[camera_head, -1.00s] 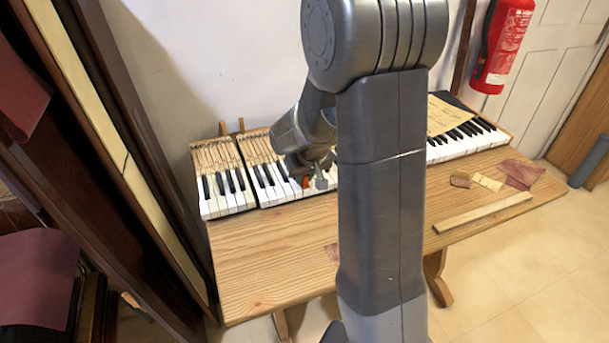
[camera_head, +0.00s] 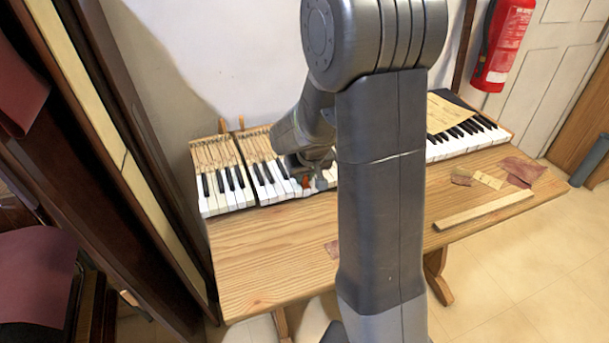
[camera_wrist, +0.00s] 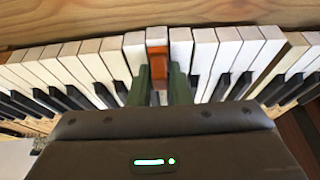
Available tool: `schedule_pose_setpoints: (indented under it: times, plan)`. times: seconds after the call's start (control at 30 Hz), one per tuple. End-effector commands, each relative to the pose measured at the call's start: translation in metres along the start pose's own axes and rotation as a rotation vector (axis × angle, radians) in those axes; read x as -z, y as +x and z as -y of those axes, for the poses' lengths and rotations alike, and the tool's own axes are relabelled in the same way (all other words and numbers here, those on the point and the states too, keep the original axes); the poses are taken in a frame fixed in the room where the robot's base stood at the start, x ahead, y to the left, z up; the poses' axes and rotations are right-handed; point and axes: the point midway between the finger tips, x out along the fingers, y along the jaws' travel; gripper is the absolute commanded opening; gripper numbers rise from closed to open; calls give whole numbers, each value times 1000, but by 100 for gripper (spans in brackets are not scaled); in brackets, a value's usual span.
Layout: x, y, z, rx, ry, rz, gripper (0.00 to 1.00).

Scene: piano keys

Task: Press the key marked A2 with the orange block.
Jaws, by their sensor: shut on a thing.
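The orange block (camera_wrist: 158,62) is upright between the two fingers of my gripper (camera_wrist: 158,88), which is shut on it. In the wrist view it covers much of one white key (camera_wrist: 156,32), whose front end shows beyond it. I cannot tell whether the block touches that key. In the head view the block (camera_head: 306,181) is a small orange patch at my gripper (camera_head: 312,183), over the keyboard left of my arm. No key marking can be read, so I cannot tell which key is A2.
The keyboard (camera_head: 228,202) lies along the back of the wooden table (camera_head: 270,250), partly hidden by my arm. A wooden strip (camera_head: 484,211) and scraps (camera_head: 522,170) lie at the right. A paper sheet (camera_head: 445,113) rests on the keyboard's right part. The front table is mostly clear.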

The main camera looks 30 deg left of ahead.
Motion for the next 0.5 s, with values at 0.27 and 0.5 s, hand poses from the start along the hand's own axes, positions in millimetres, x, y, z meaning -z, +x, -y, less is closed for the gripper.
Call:
schedule_pose_setpoints:
  times: [0.27, 0.5]
  plan:
    - [0, 0, 0, 0, 0, 1, 0]
    - [3, -8, 0, 0, 0, 0, 0]
